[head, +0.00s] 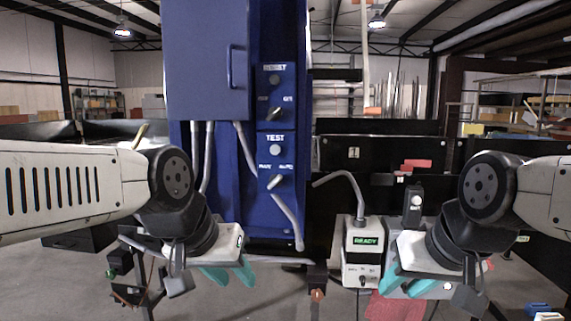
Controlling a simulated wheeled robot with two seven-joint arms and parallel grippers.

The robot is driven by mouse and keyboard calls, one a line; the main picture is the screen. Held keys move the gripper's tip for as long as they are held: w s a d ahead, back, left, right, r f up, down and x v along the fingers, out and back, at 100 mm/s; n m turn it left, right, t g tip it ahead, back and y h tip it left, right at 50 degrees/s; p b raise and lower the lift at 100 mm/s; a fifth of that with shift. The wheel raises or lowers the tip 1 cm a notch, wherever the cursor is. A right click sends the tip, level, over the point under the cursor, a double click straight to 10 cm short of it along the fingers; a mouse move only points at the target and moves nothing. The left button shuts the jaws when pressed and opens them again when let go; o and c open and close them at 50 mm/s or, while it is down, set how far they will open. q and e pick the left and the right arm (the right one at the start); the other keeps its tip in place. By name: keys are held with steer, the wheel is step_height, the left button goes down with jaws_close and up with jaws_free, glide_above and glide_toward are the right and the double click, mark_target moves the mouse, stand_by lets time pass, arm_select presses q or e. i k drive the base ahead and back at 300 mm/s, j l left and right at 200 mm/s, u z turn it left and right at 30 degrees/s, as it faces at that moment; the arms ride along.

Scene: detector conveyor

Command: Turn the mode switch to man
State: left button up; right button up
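The mode switch (276,182) is a small pale lever knob on the blue cabinet (207,60), below the word TEST and a round pale button (275,151). Small labels above it appear to read MAN on the left and AUTO on the right. Its lever is tilted, with the upper end leaning right, toward AUTO. My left gripper (236,284) is below and left of the switch, its teal fingers apart and empty. My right gripper (396,292) is lower right, its teal fingers also apart and empty. Neither touches the switch.
Another knob (274,114) and round button (275,79) sit higher on the panel. Grey conduits (288,220) run down the cabinet front. A white box with a green READY display (365,240) stands right of the cabinet, beside my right gripper.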

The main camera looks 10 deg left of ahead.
mark_target(276, 180)
steer(key=j, duration=1.9)
steer(key=k+z, duration=0.05)
